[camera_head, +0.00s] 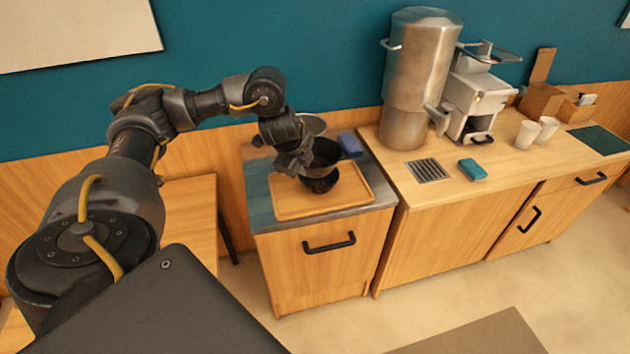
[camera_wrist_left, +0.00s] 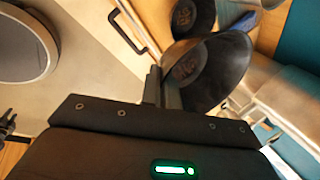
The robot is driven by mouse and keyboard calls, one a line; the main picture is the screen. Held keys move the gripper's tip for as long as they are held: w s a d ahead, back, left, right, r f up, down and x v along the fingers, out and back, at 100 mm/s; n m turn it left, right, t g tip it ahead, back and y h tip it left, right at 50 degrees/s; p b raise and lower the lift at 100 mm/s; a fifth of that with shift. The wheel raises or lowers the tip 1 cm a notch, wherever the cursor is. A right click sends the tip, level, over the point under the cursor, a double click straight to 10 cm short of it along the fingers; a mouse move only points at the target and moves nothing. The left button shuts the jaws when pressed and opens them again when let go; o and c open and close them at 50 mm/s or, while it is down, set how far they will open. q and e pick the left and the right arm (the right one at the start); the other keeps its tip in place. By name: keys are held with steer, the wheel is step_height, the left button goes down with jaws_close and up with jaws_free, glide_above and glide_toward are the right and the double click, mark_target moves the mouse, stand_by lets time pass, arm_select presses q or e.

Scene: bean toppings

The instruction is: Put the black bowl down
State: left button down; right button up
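My left gripper (camera_head: 303,164) is shut on the rim of a black bowl (camera_head: 326,153). The same bowl (camera_wrist_left: 218,72) shows close up in the left wrist view, its rim at the fingers (camera_wrist_left: 163,88). A second dark bowl (camera_head: 320,183) is below it on the wooden tray (camera_head: 291,208); it also shows beyond the held bowl in the left wrist view (camera_wrist_left: 194,14). The held bowl overlaps the lower one in the head view, so I cannot tell whether they touch.
The tray lies on a small cabinet (camera_head: 314,263). A blue block (camera_head: 350,144) is at its back right. A grey round object (camera_head: 312,124) is partly hidden behind my gripper. A tall metal urn (camera_head: 414,80) stands on the counter to the right. The tray's front is bare.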

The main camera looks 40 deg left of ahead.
arm_select(q)
steer(key=w+a+f+b, duration=0.1)
steer(key=w, duration=0.1)
steer(key=w+a+f+b, duration=0.1)
steer(key=w+a+f, duration=0.2)
steer(key=w, duration=0.1)
steer(key=shift+w+a+f+b, duration=0.35)
steer(key=shift+w+f+b, duration=0.05)
steer(key=w+a+f+b, duration=0.1)
steer(key=f, duration=0.1)
steer(key=w+a+f+b, duration=0.1)
steer(key=w+f, duration=0.1)
steer(key=shift+w+a+f+b, duration=0.1)
steer(key=shift+w+a+b, duration=0.1)
steer(key=shift+b, duration=0.15)
steer(key=shift+f, duration=0.3)
step_height(320, 180, down, 3)
steer(key=shift+w+a+f+b, duration=0.1)
steer(key=shift+w+a+b, duration=0.05)
steer(key=shift+b, duration=0.2)
